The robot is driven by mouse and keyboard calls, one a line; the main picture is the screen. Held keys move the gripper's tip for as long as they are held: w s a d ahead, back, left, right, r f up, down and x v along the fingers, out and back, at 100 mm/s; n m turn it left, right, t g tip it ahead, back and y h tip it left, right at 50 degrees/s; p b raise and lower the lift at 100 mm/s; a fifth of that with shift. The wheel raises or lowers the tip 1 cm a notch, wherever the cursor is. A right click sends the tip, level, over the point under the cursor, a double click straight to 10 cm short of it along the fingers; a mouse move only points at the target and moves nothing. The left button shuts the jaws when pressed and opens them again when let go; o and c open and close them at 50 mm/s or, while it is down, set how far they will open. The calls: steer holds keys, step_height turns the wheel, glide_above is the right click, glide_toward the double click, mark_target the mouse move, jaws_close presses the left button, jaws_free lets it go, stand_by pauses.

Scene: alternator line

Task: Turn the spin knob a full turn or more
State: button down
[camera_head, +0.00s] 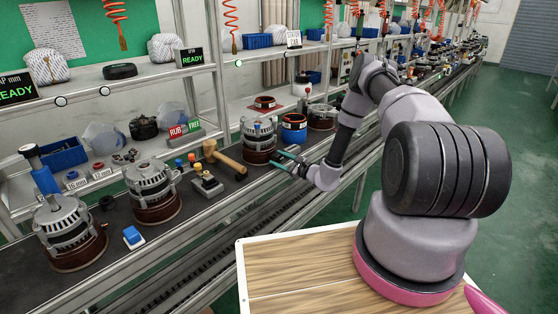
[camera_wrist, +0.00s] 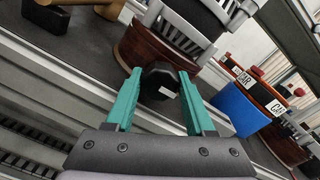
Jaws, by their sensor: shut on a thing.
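The spin knob (camera_wrist: 160,84) is a dark, faceted knob with a small white mark, at the front of an alternator unit. My gripper (camera_wrist: 160,76) has its teal fingers on either side of the knob and is shut on it. The alternator (camera_wrist: 180,42) has a silver finned body on a brown round base and stands just beyond the fingers. In the head view, my gripper (camera_head: 283,158) reaches the front of this alternator (camera_head: 258,135) from the right. The knob cannot be made out there.
A wooden mallet (camera_head: 224,158) and a small dark block with a metal top (camera_head: 207,185) lie left of the alternator. A blue container (camera_head: 294,132) stands close on the right. More alternators (camera_head: 152,190) stand further left on the bench. A rail (camera_head: 215,240) runs along the bench front.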

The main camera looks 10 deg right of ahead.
steer(key=shift+n, duration=0.5)
steer(key=shift+c, duration=1.3)
jaws_free()
steer(key=v, duration=1.1)
